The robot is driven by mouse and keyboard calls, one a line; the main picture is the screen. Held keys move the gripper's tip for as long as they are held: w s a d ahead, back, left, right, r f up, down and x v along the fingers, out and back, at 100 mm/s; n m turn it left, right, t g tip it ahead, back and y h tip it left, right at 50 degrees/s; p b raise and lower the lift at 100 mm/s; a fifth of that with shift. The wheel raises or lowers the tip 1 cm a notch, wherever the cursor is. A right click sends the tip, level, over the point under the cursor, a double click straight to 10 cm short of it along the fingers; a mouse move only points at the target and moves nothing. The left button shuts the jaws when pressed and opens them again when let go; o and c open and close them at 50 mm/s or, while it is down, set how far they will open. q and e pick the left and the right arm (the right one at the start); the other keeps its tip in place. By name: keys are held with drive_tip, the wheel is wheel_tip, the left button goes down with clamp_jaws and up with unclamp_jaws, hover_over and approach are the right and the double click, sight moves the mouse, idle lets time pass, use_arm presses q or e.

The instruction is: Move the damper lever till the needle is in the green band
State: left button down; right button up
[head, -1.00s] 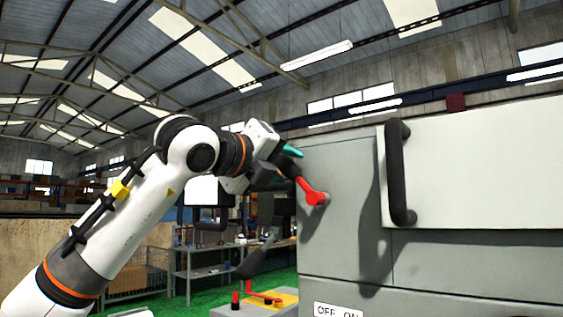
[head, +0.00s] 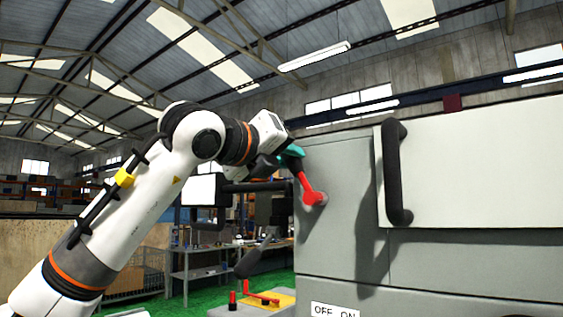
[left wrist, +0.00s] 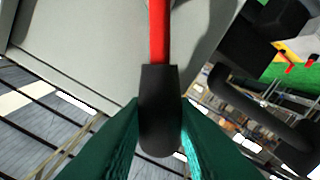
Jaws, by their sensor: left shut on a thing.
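The damper lever (head: 310,190) is a red arm on a pivot on the grey machine's front, leaning up and to the left. In the left wrist view the red lever (left wrist: 159,35) ends in a black grip (left wrist: 159,110). My left gripper (head: 292,152), with teal fingers, is at the lever's upper end. In the left wrist view its fingers (left wrist: 159,135) are shut on the black grip from both sides. No needle or green band shows in these views. My right gripper is out of view.
The grey machine (head: 335,245) fills the right side, with a black door handle (head: 397,170) right of the lever. An OFF/ON label (head: 335,311) sits low on it. A metal table (head: 205,272) stands behind, over green floor.

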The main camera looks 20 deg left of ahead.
use_arm(q)
drive_tip(key=c, duration=1.2)
unclamp_jaws()
drive_tip(key=shift+b+v, duration=1.9)
drive_tip(key=shift+v, duration=4.1)
